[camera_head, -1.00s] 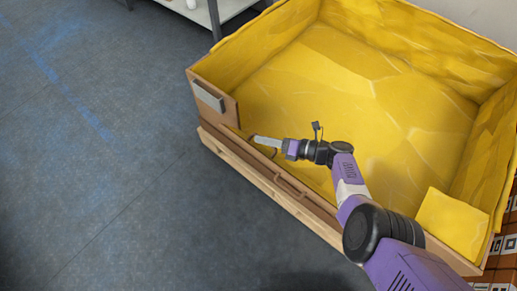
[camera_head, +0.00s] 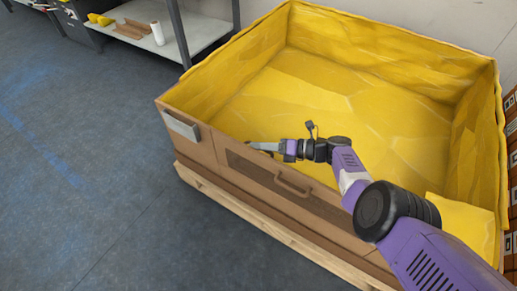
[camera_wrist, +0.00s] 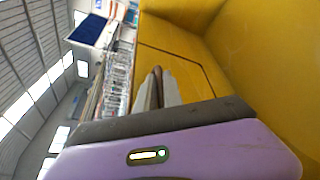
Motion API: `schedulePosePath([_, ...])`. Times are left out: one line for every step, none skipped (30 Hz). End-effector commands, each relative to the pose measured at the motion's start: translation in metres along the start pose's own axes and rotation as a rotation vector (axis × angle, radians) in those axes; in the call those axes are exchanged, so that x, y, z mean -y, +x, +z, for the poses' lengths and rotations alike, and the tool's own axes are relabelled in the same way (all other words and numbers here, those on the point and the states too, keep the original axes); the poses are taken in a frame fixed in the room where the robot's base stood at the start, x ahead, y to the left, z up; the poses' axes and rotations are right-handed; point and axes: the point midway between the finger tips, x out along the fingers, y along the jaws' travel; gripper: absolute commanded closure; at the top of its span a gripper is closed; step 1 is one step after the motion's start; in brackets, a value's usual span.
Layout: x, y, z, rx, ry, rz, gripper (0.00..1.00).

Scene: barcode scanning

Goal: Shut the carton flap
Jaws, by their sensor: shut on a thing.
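The carton (camera_head: 190,152) is a large brown box with a crumpled yellow lining, open at the top. Its front flap (camera_head: 285,197), a brown panel with a handle, stands about upright in the front wall, roughly level with the wall beside it. My gripper (camera_head: 262,146) is at the flap's top edge, towards its left end, reaching from the inside. In the wrist view the two grey fingers (camera_wrist: 157,92) are shut on a thin brown edge that shows between them. The finger contact is small and partly hidden in the head view.
The carton rests on a wooden pallet (camera_head: 245,215). A grey metal shelf (camera_head: 205,27) with a white roll (camera_head: 157,33) stands behind it at the left. Brown boxes (camera_head: 511,180) are close at the right. The floor (camera_head: 85,160) in front and left is clear.

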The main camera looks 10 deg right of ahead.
Motion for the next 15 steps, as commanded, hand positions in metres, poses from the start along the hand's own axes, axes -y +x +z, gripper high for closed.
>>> schedulePosePath([0.0039, 0.0015, -0.0071, -0.010, 0.003, -0.007, 1.00])
schedulePosePath([0.0040, 0.0015, -0.0071, -0.010, 0.003, -0.008, 1.00])
schedulePosePath([0.0041, 0.0015, -0.0072, -0.010, 0.003, -0.008, 1.00])
schedulePosePath([0.0042, 0.0015, -0.0072, -0.010, 0.003, -0.009, 1.00])
schedulePosePath([0.0043, 0.0015, -0.0073, -0.010, 0.003, -0.009, 1.00])
schedulePosePath([0.0044, 0.0015, -0.0074, -0.010, 0.003, -0.009, 1.00])
schedulePosePath([0.0045, 0.0015, -0.0074, -0.010, 0.003, -0.010, 1.00])
schedulePosePath([0.0046, 0.0015, -0.0075, -0.010, 0.003, -0.010, 1.00])
schedulePosePath([0.0048, 0.0015, -0.0076, -0.010, 0.003, -0.010, 1.00])
schedulePosePath([0.0049, 0.0015, -0.0076, -0.010, 0.003, -0.011, 1.00])
schedulePosePath([0.0050, 0.0015, -0.0077, -0.010, 0.004, -0.011, 0.85])
schedulePosePath([0.0051, 0.0015, -0.0077, -0.010, 0.004, -0.011, 0.77])
schedulePosePath([0.0050, 0.0015, -0.0076, -0.009, 0.004, -0.011, 0.71])
schedulePosePath([0.0047, 0.0014, -0.0072, -0.009, 0.004, -0.010, 0.67])
schedulePosePath([0.0043, 0.0013, -0.0064, -0.008, 0.003, -0.009, 0.67])
